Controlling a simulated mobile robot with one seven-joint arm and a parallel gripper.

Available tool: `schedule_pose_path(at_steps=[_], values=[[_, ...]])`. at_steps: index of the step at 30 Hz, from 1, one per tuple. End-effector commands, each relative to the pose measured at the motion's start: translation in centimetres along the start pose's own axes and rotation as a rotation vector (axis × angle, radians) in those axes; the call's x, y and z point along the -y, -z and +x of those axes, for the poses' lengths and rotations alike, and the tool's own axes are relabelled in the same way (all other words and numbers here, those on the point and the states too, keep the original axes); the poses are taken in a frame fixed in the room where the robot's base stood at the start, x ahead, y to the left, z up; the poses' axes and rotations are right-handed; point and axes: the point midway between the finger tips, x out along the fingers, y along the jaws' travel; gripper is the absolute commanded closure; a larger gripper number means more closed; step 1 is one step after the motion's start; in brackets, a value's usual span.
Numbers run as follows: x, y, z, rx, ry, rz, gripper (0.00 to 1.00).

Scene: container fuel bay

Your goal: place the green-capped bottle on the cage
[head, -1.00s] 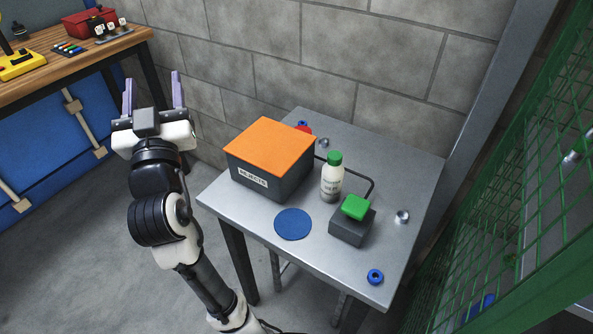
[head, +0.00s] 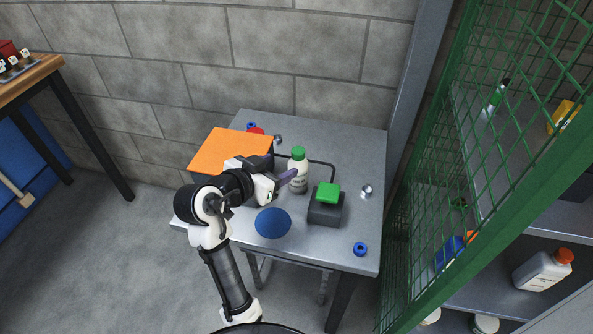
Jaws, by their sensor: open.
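The green-capped bottle (head: 299,172), white with a printed label, stands upright on the grey metal table. My gripper (head: 283,164) is open, just left of the bottle, with its purple fingers pointing toward it. The nearer fingertip overlaps the bottle's left edge in the picture; I cannot tell whether it touches. The farther finger is partly hidden behind the gripper body. The cage (head: 420,190), with green mesh and a green frame, stands at the right with grey shelves (head: 515,255) inside.
On the table (head: 350,245) are an orange-lidded box (head: 222,150) behind my arm, a blue disc (head: 272,222), a dark block with a green top (head: 326,212), a blue ring (head: 360,249) and metal nuts. A white orange-capped jug (head: 543,270) is in the cage. A wall stands behind.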

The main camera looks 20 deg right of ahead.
Motion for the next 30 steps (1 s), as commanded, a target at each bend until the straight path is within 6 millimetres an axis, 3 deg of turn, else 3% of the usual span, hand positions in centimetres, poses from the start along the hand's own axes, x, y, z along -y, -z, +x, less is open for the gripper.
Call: schedule_pose_path(at_steps=[4, 11, 21, 30], values=[[-0.1, 0.1, 2.6, 0.001, -0.002, 0.0, 0.44], [0.0, 0.2, 4.3, 0.0, 0.002, 0.0, 0.44], [0.0, 0.6, 8.8, 0.001, 0.002, 0.0, 0.44], [0.0, 0.5, 9.2, -0.001, 0.004, 0.001, 0.45]])
